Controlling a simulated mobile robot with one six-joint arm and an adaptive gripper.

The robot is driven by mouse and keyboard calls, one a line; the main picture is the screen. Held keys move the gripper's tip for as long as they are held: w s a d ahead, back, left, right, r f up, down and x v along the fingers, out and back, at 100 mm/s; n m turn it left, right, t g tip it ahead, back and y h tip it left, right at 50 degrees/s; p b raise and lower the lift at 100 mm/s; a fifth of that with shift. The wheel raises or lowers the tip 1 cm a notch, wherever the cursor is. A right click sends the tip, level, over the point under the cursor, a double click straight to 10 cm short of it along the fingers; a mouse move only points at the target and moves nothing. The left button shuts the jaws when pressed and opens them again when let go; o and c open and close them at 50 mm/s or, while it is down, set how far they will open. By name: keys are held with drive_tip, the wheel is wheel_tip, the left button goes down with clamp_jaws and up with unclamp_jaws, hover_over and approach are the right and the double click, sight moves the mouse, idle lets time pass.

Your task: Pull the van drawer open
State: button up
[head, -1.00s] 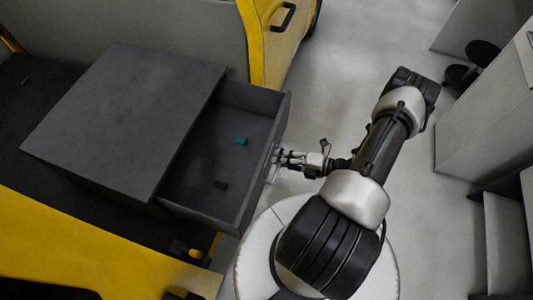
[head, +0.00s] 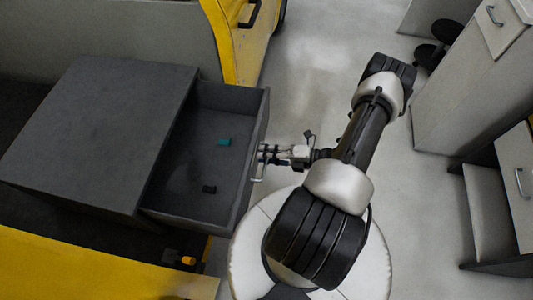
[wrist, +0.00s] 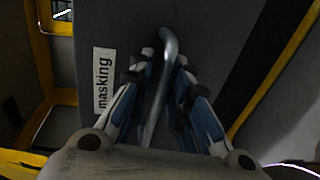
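The dark grey van drawer (head: 248,193) stands well out of its grey cabinet (head: 100,130), with its inside in view. A small teal block (head: 223,142) and a small black block (head: 209,189) lie on the drawer floor. My gripper (head: 264,153) is at the outside of the drawer front, at the metal handle (head: 258,174). In the wrist view, the handle (wrist: 169,45) runs between my two fingers (wrist: 163,70), which close in on it from both sides. A "masking" label (wrist: 103,80) is on the drawer front, left of the handle.
The yellow van door (head: 236,45) stands behind the drawer. Pale cabinets with handles (head: 450,90) line the right side, with a dark round stool (head: 447,30) near them. Grey floor (head: 315,70) is open between the van and the cabinets.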

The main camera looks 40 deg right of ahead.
drive_tip(key=v, duration=1.2)
idle(0.3)
